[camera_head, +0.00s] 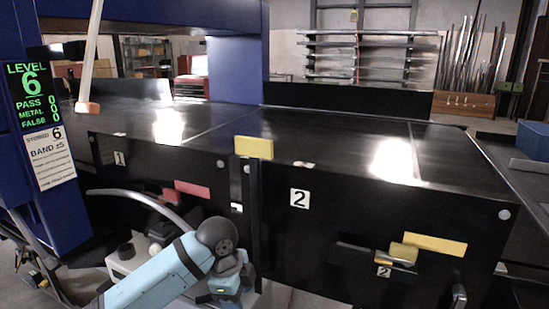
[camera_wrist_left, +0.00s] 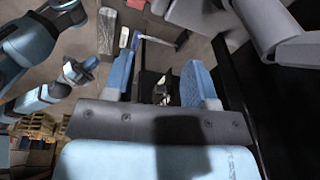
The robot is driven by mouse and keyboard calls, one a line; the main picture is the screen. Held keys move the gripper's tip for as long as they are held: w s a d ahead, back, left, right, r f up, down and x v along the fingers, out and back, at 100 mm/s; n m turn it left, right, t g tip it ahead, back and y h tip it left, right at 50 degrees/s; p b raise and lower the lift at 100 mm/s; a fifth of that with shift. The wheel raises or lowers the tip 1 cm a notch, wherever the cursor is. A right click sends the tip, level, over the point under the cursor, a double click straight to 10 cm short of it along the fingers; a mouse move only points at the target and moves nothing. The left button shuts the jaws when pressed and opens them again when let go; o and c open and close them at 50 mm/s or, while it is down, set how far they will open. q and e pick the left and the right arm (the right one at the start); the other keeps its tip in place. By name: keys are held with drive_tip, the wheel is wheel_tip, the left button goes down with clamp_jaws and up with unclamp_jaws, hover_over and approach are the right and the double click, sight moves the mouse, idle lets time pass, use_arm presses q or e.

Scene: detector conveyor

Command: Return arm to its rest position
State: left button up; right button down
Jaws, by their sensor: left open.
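My left arm (camera_head: 160,275) comes in from the lower left in the head view and bends down at a dark joint in front of the black conveyor housing (camera_head: 310,235). Its fingers cannot be made out there. In the left wrist view my left gripper (camera_wrist_left: 158,82) has its two blue fingers wide apart. Nothing is held between them; dark machine parts and floor show beyond. Blue and black arm links of mine show at the left of that view. I cannot make out a right gripper in either view.
The belt top (camera_head: 330,135) behind the arm is clear. A red bar (camera_head: 192,189), a yellow block (camera_head: 253,147) and a yellow bar (camera_head: 435,245) are on the housing. A level display (camera_head: 32,95) stands at left. A dark panel (camera_wrist_left: 285,110) is close at right in the wrist view.

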use_arm(q)
drive_tip(key=s+f+n+t+h, duration=0.1)
drive_tip(key=s+f+n+h, duration=0.1)
drive_tip(key=s+f+n, duration=0.35)
drive_tip(key=s+a+f+n+t+y, duration=0.1)
drive_tip(key=s+a+f+n+y, duration=0.15)
drive_tip(key=s+a+n, duration=0.6)
drive_tip(key=s+a+f+n+t+y, duration=0.1)
drive_tip(key=s+a+f+n, duration=0.3)
drive_tip(key=s+a, duration=0.85)
drive_tip(key=w+d+f+t+h+p, duration=0.2)
drive_tip(key=d+f+t+p, duration=0.4)
drive_tip(key=d, duration=0.4)
drive_tip(key=shift+f+m+t+h, duration=0.4)
drive_tip(key=shift+f+t, duration=0.2)
drive_tip(key=shift+t, duration=0.2)
drive_tip(key=shift+w, duration=0.1)
drive_tip(key=shift+a, duration=0.2)
